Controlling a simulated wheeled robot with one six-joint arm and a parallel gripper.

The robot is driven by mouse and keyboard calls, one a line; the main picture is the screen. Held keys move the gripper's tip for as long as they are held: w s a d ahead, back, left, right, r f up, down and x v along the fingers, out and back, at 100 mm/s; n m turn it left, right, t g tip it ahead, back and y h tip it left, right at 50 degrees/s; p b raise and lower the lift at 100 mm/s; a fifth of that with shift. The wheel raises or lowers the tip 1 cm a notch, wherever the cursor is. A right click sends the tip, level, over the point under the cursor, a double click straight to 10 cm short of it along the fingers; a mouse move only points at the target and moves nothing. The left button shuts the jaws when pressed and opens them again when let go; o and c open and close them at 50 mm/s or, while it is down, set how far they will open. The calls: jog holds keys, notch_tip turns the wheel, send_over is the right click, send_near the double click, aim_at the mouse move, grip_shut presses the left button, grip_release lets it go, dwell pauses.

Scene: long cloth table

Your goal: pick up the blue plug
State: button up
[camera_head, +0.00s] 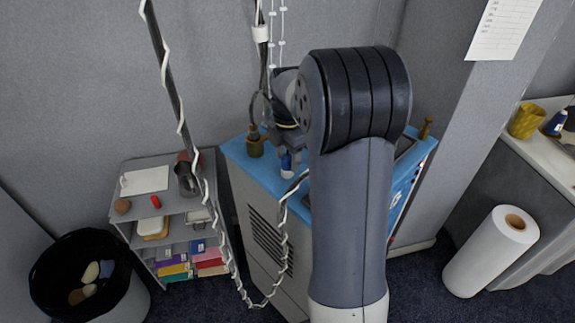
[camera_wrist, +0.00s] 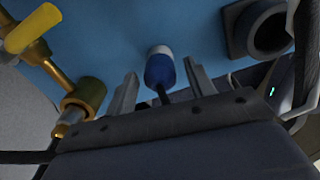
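The blue plug (camera_wrist: 160,72) has a blue body and a white end. In the head view the blue plug (camera_head: 286,161) stands on the blue top of a grey cabinet (camera_head: 236,151), just left of my arm. My gripper (camera_wrist: 162,88) is open in the wrist view. Its two fingers lie on either side of the plug, with a visible gap on each side. Whether the plug is fully between the fingertips or slightly beyond them is hard to tell. In the head view my wrist is above the plug, and my arm hides part of the cabinet top.
A brass fitting (camera_wrist: 84,100) with a yellow handle is left of my gripper; a dark ring-shaped part (camera_wrist: 262,28) is to the right. A white-wrapped cable (camera_head: 284,232) hangs by the cabinet. A similar blue-and-white object (camera_head: 555,122) is on the right counter beside a yellow cup (camera_head: 525,121).

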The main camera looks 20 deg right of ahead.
jog(key=c, duration=0.9)
jog(key=shift+r, duration=0.1)
